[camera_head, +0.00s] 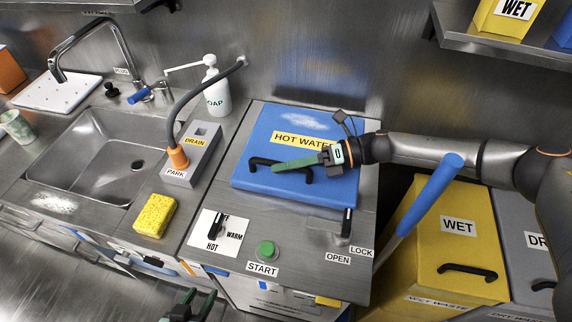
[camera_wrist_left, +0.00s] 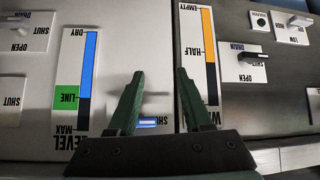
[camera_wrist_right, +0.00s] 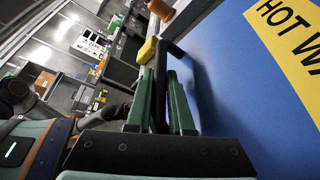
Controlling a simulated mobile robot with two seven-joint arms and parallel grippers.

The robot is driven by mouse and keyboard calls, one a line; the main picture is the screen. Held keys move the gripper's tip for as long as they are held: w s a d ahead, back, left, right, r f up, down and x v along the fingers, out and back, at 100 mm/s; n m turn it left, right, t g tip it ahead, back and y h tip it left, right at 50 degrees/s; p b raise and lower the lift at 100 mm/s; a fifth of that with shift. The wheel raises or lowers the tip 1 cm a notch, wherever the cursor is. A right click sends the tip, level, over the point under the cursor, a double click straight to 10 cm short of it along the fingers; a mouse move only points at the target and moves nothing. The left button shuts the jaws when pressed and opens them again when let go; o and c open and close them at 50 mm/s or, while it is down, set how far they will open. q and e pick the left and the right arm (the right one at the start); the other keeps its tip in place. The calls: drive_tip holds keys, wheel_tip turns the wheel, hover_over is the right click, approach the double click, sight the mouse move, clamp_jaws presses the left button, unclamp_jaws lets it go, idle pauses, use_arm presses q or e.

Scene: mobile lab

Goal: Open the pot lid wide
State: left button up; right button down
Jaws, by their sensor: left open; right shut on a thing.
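The blue pot lid (camera_head: 330,191), labelled HOT WATER, lies on the steel counter right of the sink in the head view. It looks flat; I cannot tell whether it is slightly raised. Its black bar handle (camera_head: 307,176) is near its front edge. My right gripper (camera_head: 298,164) reaches in from the right and is shut on that handle. In the right wrist view the handle (camera_wrist_right: 161,78) stands between the green fingers, beside the blue lid (camera_wrist_right: 235,100). My left gripper (camera_head: 192,305) is low at the front, open and empty. The left wrist view shows its spread fingers (camera_wrist_left: 160,76) before a labelled panel.
A LOCK/OPEN lever (camera_head: 346,222), a green START button (camera_head: 266,249) and a HOT/WARM knob (camera_head: 213,227) sit in front of the lid. A grey DRAIN/PARK block (camera_head: 193,158) is left, a yellow WET bin (camera_head: 440,255) right. A shelf (camera_head: 490,42) hangs at upper right.

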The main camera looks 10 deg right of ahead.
drive_tip(key=shift+w+d+r, duration=0.1)
drive_tip(key=shift+w+r, duration=0.15)
drive_tip(key=shift+r, duration=0.35)
use_arm(q)
drive_tip(key=w+d+f+b, duration=0.1)
drive_tip(key=b, duration=0.1)
drive_tip(key=shift+d+f+h+b, duration=0.1)
drive_tip(key=shift+d+h+b, duration=0.2)
drive_tip(key=shift+d+b, duration=0.1)
use_arm(e)
drive_tip(key=w+d+r+m+y, duration=0.2)
drive_tip(key=w+r, duration=0.5)
drive_tip(key=r, duration=0.5)
drive_tip(key=d+m, duration=0.1)
drive_tip(key=m, duration=0.1)
drive_tip(key=shift+m+g, duration=0.3)
drive_tip(key=shift+g, duration=0.1)
use_arm(q)
drive_tip(key=shift+a+f, duration=0.1)
drive_tip(key=shift+c, duration=0.2)
use_arm(e)
drive_tip(key=shift+w+r, duration=0.1)
